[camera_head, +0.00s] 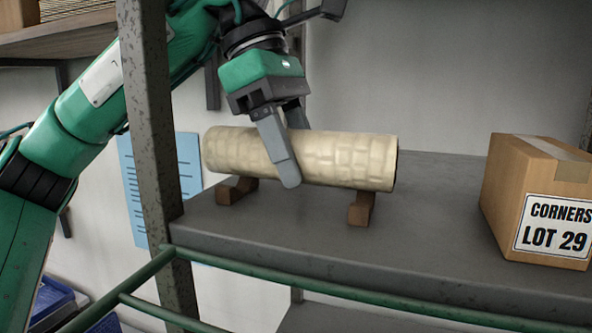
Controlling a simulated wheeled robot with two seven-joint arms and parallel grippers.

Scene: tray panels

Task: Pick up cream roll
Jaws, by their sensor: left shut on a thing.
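The cream roll (345,160) lies on its side across two small brown wooden supports on a grey shelf. It has a brick-like pattern. My left gripper (289,160) comes down from above and is shut on the roll, left of its middle. One grey finger crosses the roll's near side; the other finger is mostly hidden behind it. The roll appears to be still at the supports; a small gap cannot be ruled out. My right gripper is not in view.
A cardboard box (535,195) labelled "CORNERS LOT 29" stands at the right on the shelf (290,240). A speckled grey post (150,110) rises at the left, beside my left arm. A green rail (330,280) runs along the front. Shelf between roll and box is clear.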

